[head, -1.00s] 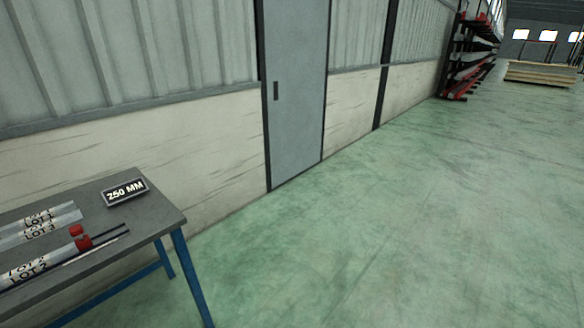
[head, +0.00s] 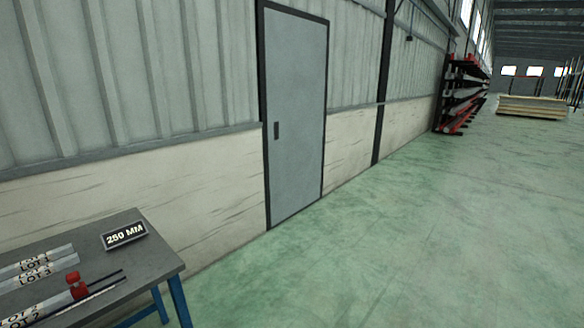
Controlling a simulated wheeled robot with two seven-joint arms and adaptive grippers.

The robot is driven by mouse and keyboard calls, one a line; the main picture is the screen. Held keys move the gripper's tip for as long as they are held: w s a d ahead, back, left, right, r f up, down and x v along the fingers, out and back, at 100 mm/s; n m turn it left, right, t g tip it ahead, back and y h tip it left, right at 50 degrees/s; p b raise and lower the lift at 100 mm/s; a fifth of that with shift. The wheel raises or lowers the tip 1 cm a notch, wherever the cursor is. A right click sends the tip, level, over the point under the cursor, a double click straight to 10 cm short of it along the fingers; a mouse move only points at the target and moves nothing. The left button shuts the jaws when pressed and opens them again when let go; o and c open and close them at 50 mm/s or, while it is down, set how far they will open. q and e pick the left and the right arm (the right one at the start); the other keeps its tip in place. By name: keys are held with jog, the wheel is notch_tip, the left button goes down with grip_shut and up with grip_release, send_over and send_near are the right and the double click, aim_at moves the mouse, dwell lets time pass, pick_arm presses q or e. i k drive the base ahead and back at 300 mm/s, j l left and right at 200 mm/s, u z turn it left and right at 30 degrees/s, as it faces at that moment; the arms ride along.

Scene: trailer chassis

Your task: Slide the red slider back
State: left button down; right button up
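The red slider (head: 77,286) sits on a thin dark rail (head: 104,284) on the grey table (head: 88,239) at the lower left of the head view. It is near the ends of the tubes labelled LOT 2 (head: 28,312), and the rail runs on to the right past it. Neither of my grippers shows in the view.
A black sign reading 250 MM (head: 124,235) stands at the table's back. More labelled tubes (head: 38,265) lie at the left. A wall with a grey door (head: 296,120) is behind. The green floor (head: 400,240) to the right is open, with a rack (head: 463,95) and a stack of boards (head: 531,106) far off.

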aim_at(78, 291)
jog(key=u, duration=1.3)
